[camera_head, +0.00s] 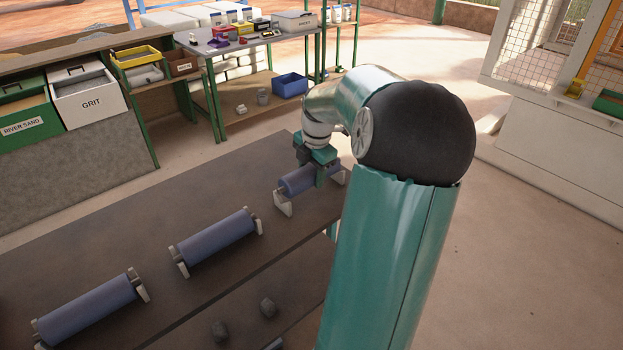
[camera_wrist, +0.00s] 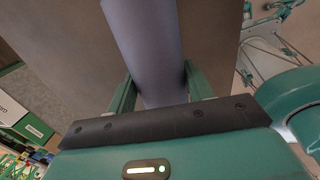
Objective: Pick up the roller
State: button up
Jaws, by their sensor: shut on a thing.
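Three blue-grey rollers lie in a row on the dark table (camera_head: 200,205), each between pale end brackets. My gripper (camera_head: 322,178) is at the roller farthest right (camera_head: 299,182), shut on it from above. This roller still appears to be at its brackets (camera_head: 283,204); I cannot tell whether it is lifted off them. In the wrist view the roller (camera_wrist: 148,45) runs between my two green fingers (camera_wrist: 158,92). The middle roller (camera_head: 217,236) and the near-left roller (camera_head: 90,310) rest apart from my gripper. My arm hides part of the table's right end.
Behind stand a bench with a green sand bin (camera_head: 25,125) and a white grit bin (camera_head: 88,100), and a side table with small items (camera_head: 240,42). The floor on the right (camera_head: 530,230) is clear.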

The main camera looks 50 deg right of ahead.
jog(key=a+r, duration=0.1)
jog(key=r, duration=0.1)
jog(key=s+a+r, duration=0.1)
jog(key=a, duration=0.1)
jog(key=s+a+r, duration=0.1)
jog(key=r, duration=0.1)
jog(key=shift+a+r, duration=0.2)
jog(key=shift+r, duration=0.15)
jog(key=s+a+r, duration=0.3)
jog(key=a, duration=0.5)
jog(key=shift+s+r, duration=0.25)
jog(key=shift+r, duration=0.1)
jog(key=shift+w+a, duration=0.15)
jog(key=shift+a, duration=0.05)
